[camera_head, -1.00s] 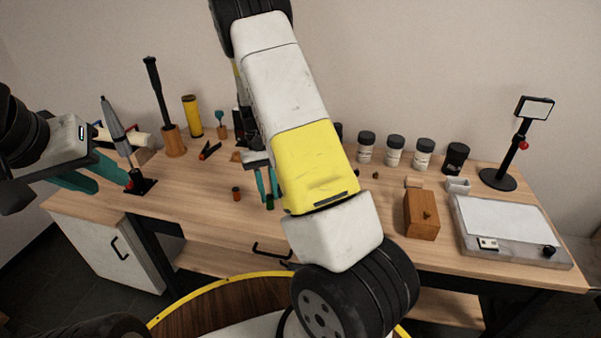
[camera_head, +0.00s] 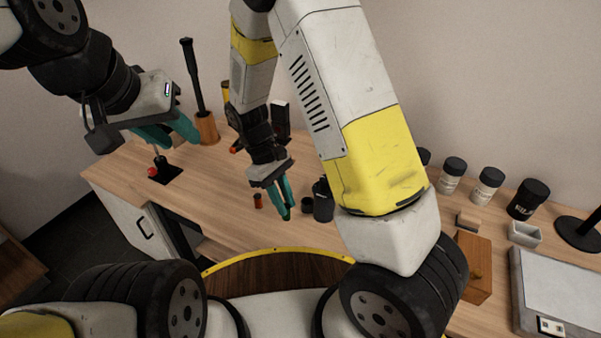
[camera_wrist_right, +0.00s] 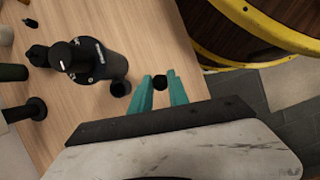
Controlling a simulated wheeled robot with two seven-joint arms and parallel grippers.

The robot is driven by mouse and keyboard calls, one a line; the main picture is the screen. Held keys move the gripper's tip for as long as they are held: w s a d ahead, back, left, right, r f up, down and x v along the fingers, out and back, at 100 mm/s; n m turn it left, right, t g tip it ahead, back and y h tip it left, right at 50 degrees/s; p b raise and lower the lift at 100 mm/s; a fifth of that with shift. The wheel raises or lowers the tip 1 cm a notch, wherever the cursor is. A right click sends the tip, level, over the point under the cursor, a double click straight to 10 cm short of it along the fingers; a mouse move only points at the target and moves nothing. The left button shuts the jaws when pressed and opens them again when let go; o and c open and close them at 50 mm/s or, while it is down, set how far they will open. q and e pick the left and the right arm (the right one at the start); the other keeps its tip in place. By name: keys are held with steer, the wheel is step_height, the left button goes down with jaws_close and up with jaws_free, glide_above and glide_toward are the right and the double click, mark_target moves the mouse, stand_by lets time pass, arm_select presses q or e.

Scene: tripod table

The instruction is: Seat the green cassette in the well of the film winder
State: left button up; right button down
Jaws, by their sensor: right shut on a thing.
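My right gripper (camera_head: 287,212) points down low over the table's front middle. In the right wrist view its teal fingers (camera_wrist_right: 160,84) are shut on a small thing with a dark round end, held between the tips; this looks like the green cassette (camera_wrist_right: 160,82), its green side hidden. The film winder (camera_head: 322,202) appears to be the black upright body just right of the gripper. In the wrist view the winder (camera_wrist_right: 92,58) shows with a dark open cup, likely the well (camera_wrist_right: 120,88), left of the fingertips. My left gripper (camera_head: 180,138) is open and empty, above the table's left side.
An orange-red cassette (camera_head: 258,200) stands just left of my right gripper. A small black stand (camera_head: 165,173) sits below my left gripper. Black-lidded jars (camera_head: 487,187), a wooden block (camera_head: 475,265) and a light panel (camera_head: 560,285) are at right. The front left tabletop is clear.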

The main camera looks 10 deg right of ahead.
steer(key=w+d, duration=0.4)
steer(key=w+d+f, duration=0.1)
steer(key=w+d, duration=0.1)
steer(key=shift+w+d, duration=0.25)
steer(key=shift+w, duration=0.1)
steer(key=shift+w+d+f, duration=0.1)
steer(key=shift+f, duration=1.65)
steer(key=c, duration=1.3)
jaws_free()
steer(key=shift+f, duration=0.2)
steer(key=shift+o, duration=0.2)
steer(key=shift+r, duration=0.1)
steer(key=v, duration=1.2)
steer(key=s+d+r+m+t+y, duration=0.2)
steer(key=s+r, duration=0.1)
steer(key=r, duration=0.4)
steer(key=s+d+r+m+t+y, duration=0.2)
steer(key=s+r, duration=0.2)
steer(key=r, duration=0.3)
steer(key=s+d+r+m+t, duration=0.1)
steer(key=s+r+m+t, duration=0.1)
steer(key=s, duration=0.4)
steer(key=s+d+r+m+t+y, duration=0.1)
steer(key=s+d+r+m+t, duration=0.1)
steer(key=s+r, duration=0.3)
steer(key=shift+s+d+r+m+t+y, duration=0.3)
steer(key=shift+s+d+m+t, duration=0.1)
steer(key=shift+s+t, duration=0.35)
